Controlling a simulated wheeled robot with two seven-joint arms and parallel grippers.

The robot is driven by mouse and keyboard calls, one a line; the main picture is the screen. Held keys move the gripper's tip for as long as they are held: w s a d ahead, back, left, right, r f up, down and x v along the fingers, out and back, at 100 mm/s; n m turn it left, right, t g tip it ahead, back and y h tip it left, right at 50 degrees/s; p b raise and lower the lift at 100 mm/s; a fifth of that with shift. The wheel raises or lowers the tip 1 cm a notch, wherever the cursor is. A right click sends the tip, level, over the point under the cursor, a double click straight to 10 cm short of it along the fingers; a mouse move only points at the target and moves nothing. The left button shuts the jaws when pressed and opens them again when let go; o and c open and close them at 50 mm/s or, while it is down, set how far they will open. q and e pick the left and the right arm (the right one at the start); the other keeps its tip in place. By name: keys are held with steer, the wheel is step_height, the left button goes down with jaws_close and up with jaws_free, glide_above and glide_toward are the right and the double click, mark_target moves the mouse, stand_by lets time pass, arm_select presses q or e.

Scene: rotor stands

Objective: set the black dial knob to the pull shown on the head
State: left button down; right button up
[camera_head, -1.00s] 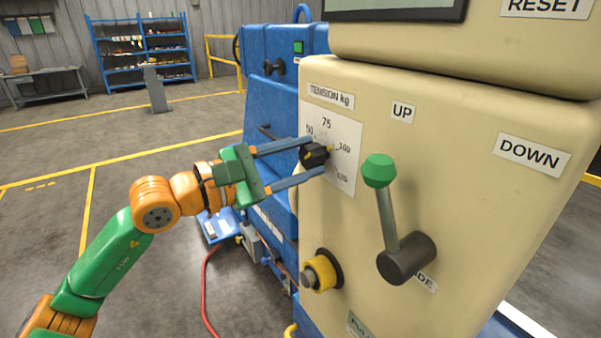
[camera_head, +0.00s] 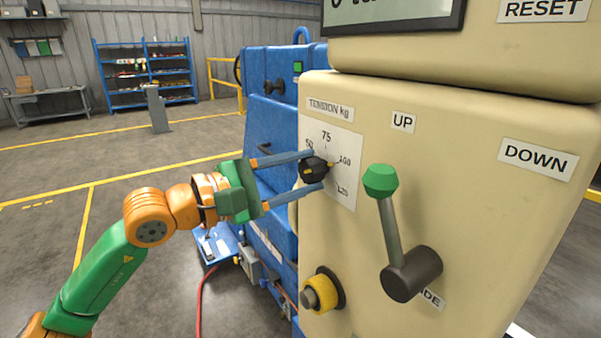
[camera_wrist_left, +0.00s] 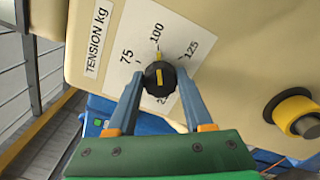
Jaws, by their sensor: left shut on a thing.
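The black dial knob (camera_head: 316,168) sits on a white scale plate (camera_head: 347,190) marked 50, 75, 100 and 125, under a TENSION kg label. Its yellow pointer (camera_head: 331,164) stands close to the 100 mark. In the left wrist view the knob (camera_wrist_left: 158,80) also shows its pointer (camera_wrist_left: 158,56) near 100. My left gripper (camera_head: 317,170) is shut on the knob, one finger on each side. The head's display (camera_head: 398,14) is cut off by the top edge; only the lower part of some text shows, and I cannot read it. My right gripper is not in view.
A green-topped lever (camera_head: 392,225) juts out to the right of the dial. A yellow button (camera_head: 322,292) sticks out below it. A blue machine body (camera_head: 268,135) stands behind left. Open floor lies left of the cream housing (camera_head: 470,210).

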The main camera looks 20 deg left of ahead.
arm_select(q)
steer(key=shift+c, duration=2.4)
jaws_free()
steer(key=shift+o, duration=0.9)
steer(key=shift+w+d, duration=0.1)
steer(key=s+a+b, duration=0.1)
steer(key=s+a+f+b, duration=0.1)
steer(key=shift+s+b, duration=0.15)
steer(key=shift+b, duration=0.25)
steer(key=s+a+b, duration=0.1)
steer(key=s+a+r+b, duration=0.1)
steer(key=s, duration=0.1)
steer(key=shift+s+a, duration=0.15)
